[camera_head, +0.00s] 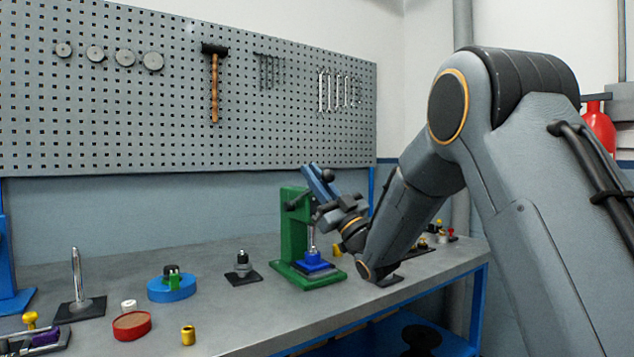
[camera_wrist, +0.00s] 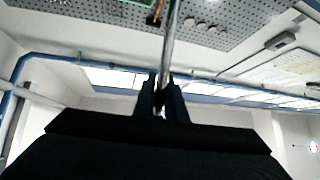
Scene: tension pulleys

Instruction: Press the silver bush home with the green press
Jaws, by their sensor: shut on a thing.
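The green press (camera_head: 291,222) stands on the bench, with a blue block (camera_head: 313,259) on its base. A silver upright part (camera_head: 311,240) shows above the block; I cannot tell ram from silver bush here. In the wrist view, my gripper (camera_wrist: 160,88) is shut on a silver rod (camera_wrist: 170,40), apparently the press lever, which runs up between the dark fingers.
Left of the press stand a dark fixture (camera_head: 243,270), a round blue holder (camera_head: 171,287), a red round dish (camera_head: 131,325), a small yellow part (camera_head: 188,335) and a plate with a silver post (camera_head: 77,275). Small parts lie behind my arm at right. The bench front is mostly clear.

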